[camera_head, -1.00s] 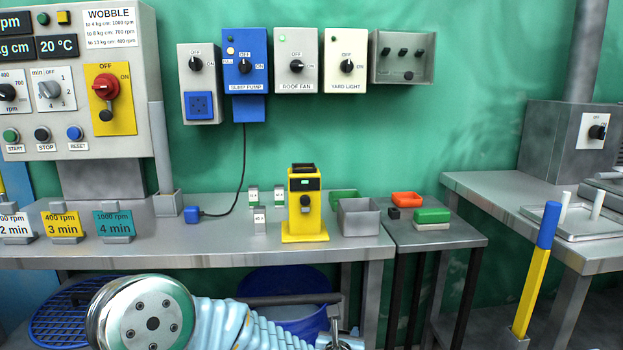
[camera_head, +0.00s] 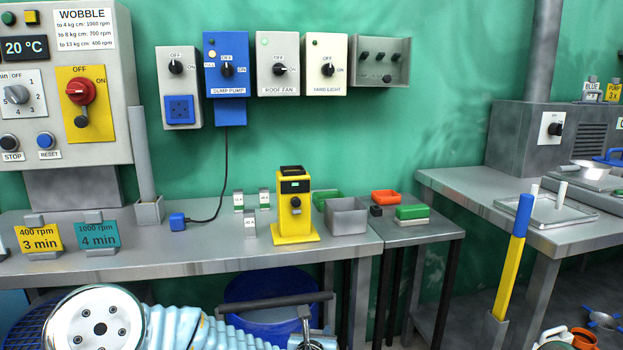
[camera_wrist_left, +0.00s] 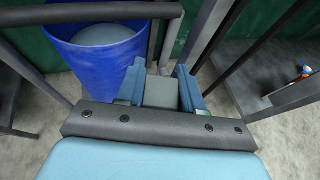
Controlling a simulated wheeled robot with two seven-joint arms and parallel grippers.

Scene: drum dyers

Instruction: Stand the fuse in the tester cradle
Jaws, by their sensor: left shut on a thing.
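The yellow tester (camera_head: 295,207) stands upright on the steel bench, with a dark knob on its front and a dark open top. Three small white-and-grey labelled pieces that look like fuses stand to its left: one at the back left (camera_head: 238,202), one at the back right (camera_head: 264,199) and one nearer the front (camera_head: 250,225). My left gripper (camera_wrist_left: 160,90) is low, in front of and below the bench edge. Its blue fingers are shut on a plain grey block (camera_wrist_left: 160,93); I cannot tell whether this is a fuse. My right gripper is not in view.
A blue plug (camera_head: 177,222) with a cord lies to the left. A blue bucket (camera_wrist_left: 98,45) stands under the bench. The bench front (camera_head: 200,255) is bare.

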